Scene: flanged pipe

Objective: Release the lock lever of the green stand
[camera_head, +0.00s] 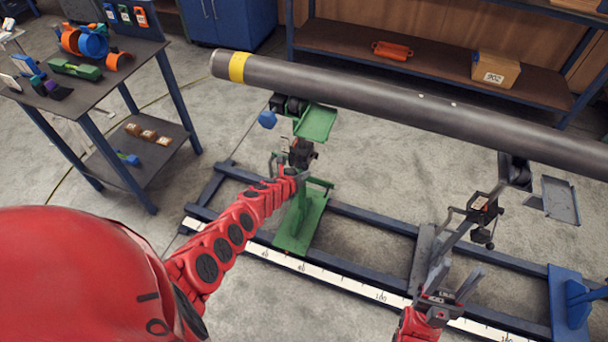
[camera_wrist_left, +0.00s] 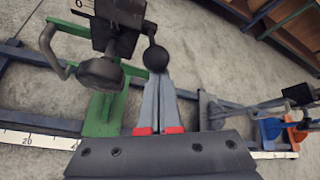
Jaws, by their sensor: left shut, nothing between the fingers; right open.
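The green stand (camera_head: 299,222) stands on the blue rail frame under the left part of the pipe, and its green base also shows in the left wrist view (camera_wrist_left: 102,112). Its dark clamp block (camera_wrist_left: 118,14) carries a round black ball knob (camera_wrist_left: 155,58) and a thicker dark knob (camera_wrist_left: 98,72). My left gripper (camera_wrist_left: 158,82) is shut and empty, its fingertips just below the ball knob; I cannot tell whether they touch it. In the head view my left gripper (camera_head: 286,178) partly blends into the stand. My right gripper (camera_head: 456,277) is open and empty near a grey stand (camera_head: 424,254).
A long grey pipe (camera_head: 360,88) with a yellow band spans above the stands. A ruler strip (camera_head: 330,281) runs along the front rail. A blue stand (camera_head: 568,305) is at the right. A table (camera_head: 105,92) with parts stands at left, shelves (camera_head: 440,65) behind.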

